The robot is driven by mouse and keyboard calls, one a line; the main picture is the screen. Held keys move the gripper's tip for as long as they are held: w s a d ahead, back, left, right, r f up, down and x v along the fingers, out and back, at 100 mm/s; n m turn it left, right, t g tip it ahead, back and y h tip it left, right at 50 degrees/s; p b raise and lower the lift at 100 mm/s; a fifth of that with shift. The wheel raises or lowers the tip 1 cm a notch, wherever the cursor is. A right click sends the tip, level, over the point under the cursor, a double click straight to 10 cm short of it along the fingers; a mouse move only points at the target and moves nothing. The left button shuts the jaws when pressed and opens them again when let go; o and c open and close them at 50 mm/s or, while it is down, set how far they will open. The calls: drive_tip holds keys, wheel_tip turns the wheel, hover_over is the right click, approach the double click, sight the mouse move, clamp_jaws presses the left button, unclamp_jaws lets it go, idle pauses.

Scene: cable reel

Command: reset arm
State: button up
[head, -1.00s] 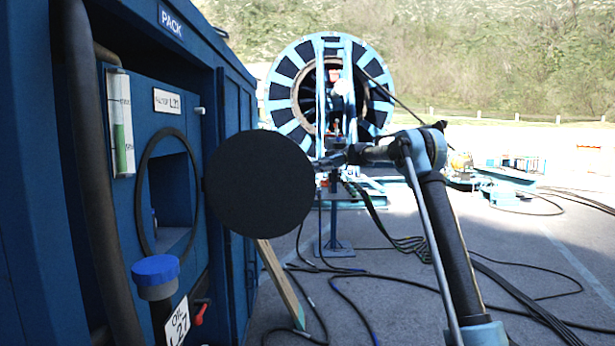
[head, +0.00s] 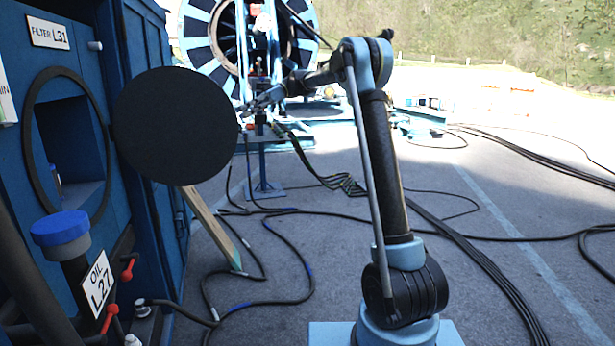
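My arm rises from its base at the lower right of the head view and bends left at the elbow. My gripper (head: 248,108) is at the end of the forearm, beside the right edge of a large black disc (head: 176,126).
The blue cabinet (head: 135,55) with a round opening (head: 70,150) fills the left. A blue-capped oil filler (head: 62,230) stands low in front. A wooden plank (head: 212,228) leans there. A large cable reel (head: 205,45) stands behind. Black cables (head: 450,235) cross the ground; the right side is mostly open.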

drive_tip(key=s+d+f+m+t+h, duration=0.1)
drive_tip(key=s+d+f+m+t, duration=0.2)
drive_tip(key=s+d, duration=0.4)
drive_tip(key=s+d+f+m+t+h, duration=0.1)
drive_tip(key=s+d+f+m+h, duration=0.15)
drive_tip(key=s+d+m, duration=0.45)
drive_tip(key=s+d+f+m+t+h, duration=0.1)
drive_tip(key=s+d+f+m+t, duration=0.15)
drive_tip(key=s+d, duration=0.45)
drive_tip(key=s+d+f+m+t+h, duration=0.2)
drive_tip(key=s+d+f+m, duration=0.3)
drive_tip(key=s+d+f, duration=0.5)
drive_tip(key=s+d+f+m+t+h, duration=0.2)
drive_tip(key=s+d+f+m+h, duration=0.2)
drive_tip(key=s+d+f, duration=0.7)
wheel_tip(320, 180, down, 5)
drive_tip(key=shift+d+r+m, duration=0.1)
drive_tip(key=shift+d+m, duration=0.25)
drive_tip(key=shift+d, duration=0.1)
